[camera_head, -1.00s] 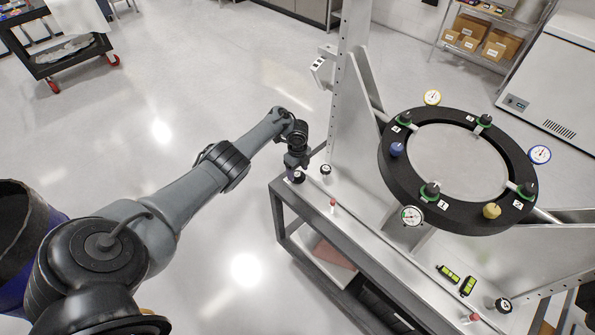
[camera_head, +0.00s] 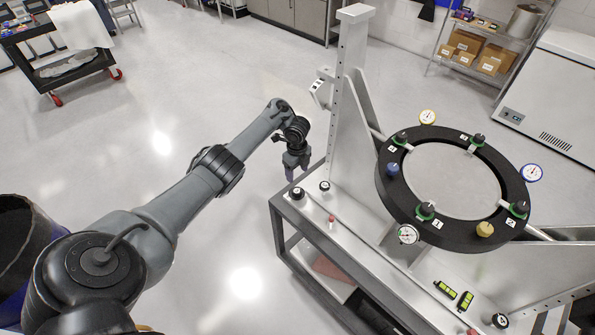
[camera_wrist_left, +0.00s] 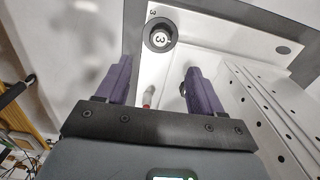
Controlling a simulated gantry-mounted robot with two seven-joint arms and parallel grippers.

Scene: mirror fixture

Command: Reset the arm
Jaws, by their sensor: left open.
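My right gripper is not in view.
The mirror fixture's black ring (camera_head: 383,195) with clamps and dial gauges stands to the right. A tall metal upright (camera_head: 350,90) rises just right of the gripper. A second black knob (camera_head: 324,186) and a red-tipped pin (camera_head: 332,222) stand nearby. Open floor lies left.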

